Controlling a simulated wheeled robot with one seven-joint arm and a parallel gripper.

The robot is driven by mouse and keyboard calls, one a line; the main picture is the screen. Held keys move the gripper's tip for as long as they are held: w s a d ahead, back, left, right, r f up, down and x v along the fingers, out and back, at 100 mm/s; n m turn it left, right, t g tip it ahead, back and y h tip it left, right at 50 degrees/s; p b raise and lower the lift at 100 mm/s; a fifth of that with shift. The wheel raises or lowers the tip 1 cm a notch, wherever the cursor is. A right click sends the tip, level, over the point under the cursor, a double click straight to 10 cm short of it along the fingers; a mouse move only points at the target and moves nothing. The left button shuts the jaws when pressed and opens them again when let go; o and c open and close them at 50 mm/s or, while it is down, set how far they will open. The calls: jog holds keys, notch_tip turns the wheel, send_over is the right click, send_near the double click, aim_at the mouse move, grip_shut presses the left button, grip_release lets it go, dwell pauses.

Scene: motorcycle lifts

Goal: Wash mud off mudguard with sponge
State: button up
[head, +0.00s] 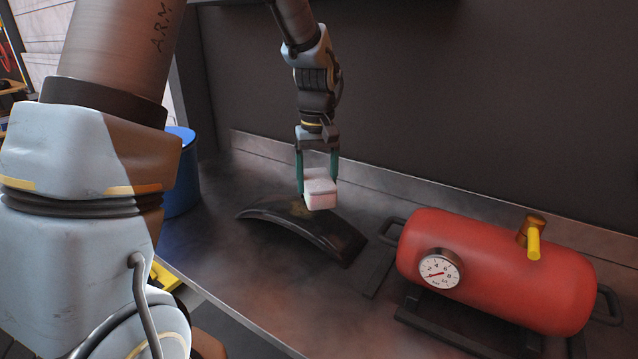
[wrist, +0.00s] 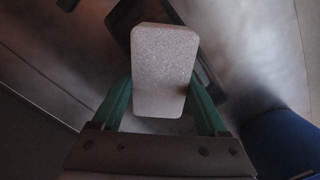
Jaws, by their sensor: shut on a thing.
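My gripper (head: 318,182) is shut on a pale pinkish-white sponge (head: 321,194), held between its green fingers. In the wrist view the sponge (wrist: 164,70) fills the middle between the fingers. The sponge is over the mudguard's upper part, just right of that patch. I cannot tell whether it touches the mudguard. In the wrist view the mudguard (wrist: 205,72) is mostly hidden behind the sponge.
A red tank (head: 500,268) with a pressure gauge (head: 440,268) and a yellow-handled valve stands on the bench, right of the mudguard. A blue cylindrical container (head: 183,175) stands at the left. A wall closes off the back. The bench (head: 225,265) is bare in front of the mudguard.

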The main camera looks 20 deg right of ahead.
jog(key=shift+r+p, duration=0.95)
jog(key=shift+r, duration=0.5)
